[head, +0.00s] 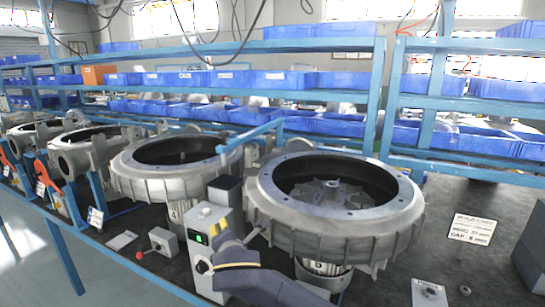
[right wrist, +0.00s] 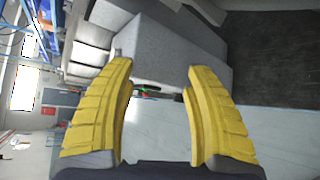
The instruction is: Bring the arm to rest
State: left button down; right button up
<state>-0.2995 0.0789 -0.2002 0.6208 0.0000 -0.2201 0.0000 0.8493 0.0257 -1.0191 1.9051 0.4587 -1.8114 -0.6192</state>
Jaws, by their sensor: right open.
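My right gripper (head: 219,240) is in front of a grey-white control box (head: 206,222) with a small lit green display, between two blower housings. Its dark arm comes in from the bottom of the head view. In the right wrist view its two yellow fingers (right wrist: 160,80) stand wide apart with nothing held between them. A grey box-like block (right wrist: 175,45) lies beyond the fingertips there; I cannot tell whether they touch it. The fingers hide part of the control box front in the head view. My left gripper is not in view.
A large round blower housing (head: 336,224) stands close to the right of my gripper, and another (head: 172,180) behind left. Blue shelving (head: 470,104) runs behind.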

jog(key=s+d+f+m+g+h, duration=0.1)
jog(key=s+d+f+m+h, duration=0.1)
jog(key=s+d+f+m, duration=0.7)
jog(key=s+d+f+m+g+h, duration=0.15)
jog(key=s+d+f+m, duration=0.3)
jog(key=d+f, duration=0.9)
jog(key=s+d+f+m+g+h, duration=0.2)
jog(key=s+d+f+m, duration=0.15)
jog(key=s+d, duration=0.75)
jog(key=s+d+f+m+g+h, duration=0.1)
jog(key=s+d+f+m+h, duration=0.2)
jog(key=s+d, duration=0.8)
jog(key=s+a+f+g+y, duration=0.1)
jog(key=a+f, duration=0.1)
jog(key=f, duration=0.9)
jog(key=s+a+f+g+y, duration=0.1)
jog(key=a+f, duration=0.1)
jog(key=f, duration=0.8)
jog(key=s+a+f+g+y, duration=0.1)
jog(key=s+a+f, duration=0.15)
jog(key=f, duration=0.85)
jog(key=s+f+m+g+y, duration=0.2)
jog(key=s+f+g, duration=0.1)
jog(key=s+f, duration=1.7)
jog(key=shift+s+m, duration=0.3)
jog(key=shift+m, duration=0.1)
